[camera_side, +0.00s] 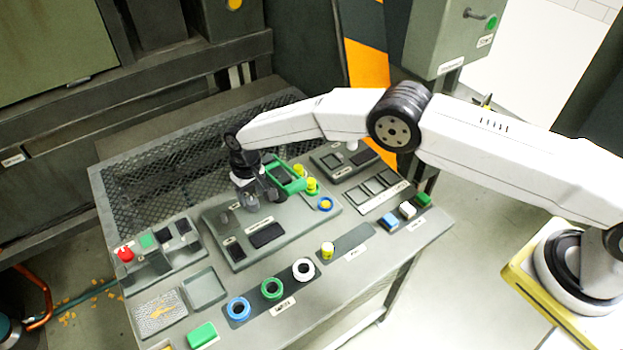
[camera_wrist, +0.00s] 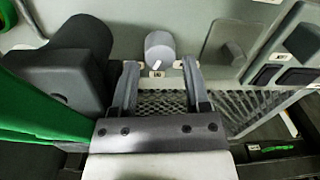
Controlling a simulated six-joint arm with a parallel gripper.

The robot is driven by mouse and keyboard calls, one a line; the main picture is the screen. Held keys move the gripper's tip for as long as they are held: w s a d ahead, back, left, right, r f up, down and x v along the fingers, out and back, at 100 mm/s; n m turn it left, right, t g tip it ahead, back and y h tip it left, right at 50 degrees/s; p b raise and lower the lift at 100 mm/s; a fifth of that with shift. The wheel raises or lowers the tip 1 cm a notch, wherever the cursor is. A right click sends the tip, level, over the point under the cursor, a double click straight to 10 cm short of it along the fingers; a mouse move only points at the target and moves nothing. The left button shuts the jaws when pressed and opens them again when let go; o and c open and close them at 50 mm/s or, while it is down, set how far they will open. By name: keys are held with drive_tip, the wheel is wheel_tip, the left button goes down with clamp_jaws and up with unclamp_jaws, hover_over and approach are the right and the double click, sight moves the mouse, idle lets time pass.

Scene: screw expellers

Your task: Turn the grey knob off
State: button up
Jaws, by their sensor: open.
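In the wrist view the grey knob (camera_wrist: 160,46) is a round cylinder with a white pointer mark on its lower side. Small labels sit on the panel just below it, too small to read. My gripper (camera_wrist: 159,66) is open and empty, with one finger to each side of the knob's lower edge. The knob lies slightly beyond the fingertips, and I see no contact. In the side view my gripper (camera_side: 262,198) points down over the raised middle panel (camera_side: 285,230). The knob is hard to make out there, close to the gripper.
A second grey raised piece (camera_wrist: 222,54) stands right of the knob, near dark buttons (camera_wrist: 303,42). The console also carries a red button (camera_side: 125,254), coloured rings (camera_side: 271,288), yellow knobs (camera_side: 327,251) and a green block (camera_side: 201,335). A mesh grille (camera_side: 150,190) lies behind.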

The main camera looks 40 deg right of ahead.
sight(253, 199)
drive_tip(key=shift+d+r, duration=0.15)
drive_tip(key=shift+r, duration=2.7)
